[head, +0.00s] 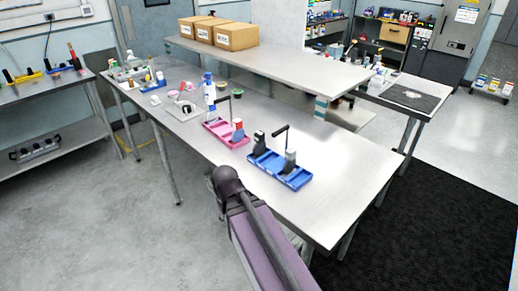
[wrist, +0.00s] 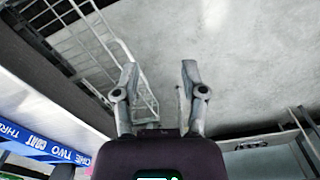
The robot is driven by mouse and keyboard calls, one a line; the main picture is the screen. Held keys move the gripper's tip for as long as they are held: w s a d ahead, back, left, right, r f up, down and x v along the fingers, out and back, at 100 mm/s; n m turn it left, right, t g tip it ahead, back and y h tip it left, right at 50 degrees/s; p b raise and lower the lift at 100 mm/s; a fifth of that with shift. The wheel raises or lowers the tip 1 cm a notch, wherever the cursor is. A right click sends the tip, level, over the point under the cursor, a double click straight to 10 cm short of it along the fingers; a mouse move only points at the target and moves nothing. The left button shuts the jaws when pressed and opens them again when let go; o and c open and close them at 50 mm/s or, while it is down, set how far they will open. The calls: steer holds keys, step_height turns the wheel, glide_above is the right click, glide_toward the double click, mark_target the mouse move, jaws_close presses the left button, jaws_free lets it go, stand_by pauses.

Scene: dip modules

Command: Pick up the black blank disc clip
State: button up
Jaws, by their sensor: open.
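A small black piece (head: 185,109) stands on a pale square plate on the metal table. Other dark pieces stand in the blue tray, including one at its left end (head: 259,142). At this size I cannot tell which, if any, is the black blank disc clip. My gripper (wrist: 159,68) is open and empty in the wrist view, its two fingers apart with bare grey floor beyond them. No clip shows between or near the fingers. In the head view my arm is in front of the table's near edge, and the gripper cannot be made out.
The blue tray (head: 294,181) and pink tray (head: 239,140) sit on the table (head: 330,205) with upright pieces. A blue-and-white bottle (head: 210,91) stands behind. A raised shelf (head: 310,75) bears cardboard boxes (head: 236,38). A blue lettered strip (wrist: 45,146) shows at left in the wrist view. The table's right end is clear.

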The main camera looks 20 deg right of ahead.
steer(key=w+d+r+n+h, duration=0.1)
steer(key=w+d+n+h, duration=0.1)
steer(key=w+n, duration=0.1)
steer(key=w+d+r+n+t+h+p, duration=0.1)
steer(key=w+d+r+n+h, duration=0.1)
steer(key=w+d+n, duration=0.1)
steer(key=w+d+r+n+h, duration=0.1)
steer(key=w+d+n+h, duration=0.1)
steer(key=w+n, duration=0.2)
steer(key=shift+w+d+r+t+p, duration=0.2)
steer(key=shift+w, duration=0.15)
steer(key=shift+w+d+r+t+p, duration=0.15)
steer(key=shift+w+t+p, duration=0.05)
steer(key=shift+w, duration=0.15)
steer(key=n+t+h+p, duration=0.15)
steer(key=n+h, duration=0.35)
steer(key=n, duration=0.7)
glide_toward(259, 145)
steer(key=shift+s+a+r+t, duration=0.1)
steer(key=shift+a+r+t, duration=0.4)
steer(key=shift+a, duration=0.1)
steer(key=b+x, duration=0.4)
steer(key=x, duration=0.4)
steer(key=shift+d, duration=0.35)
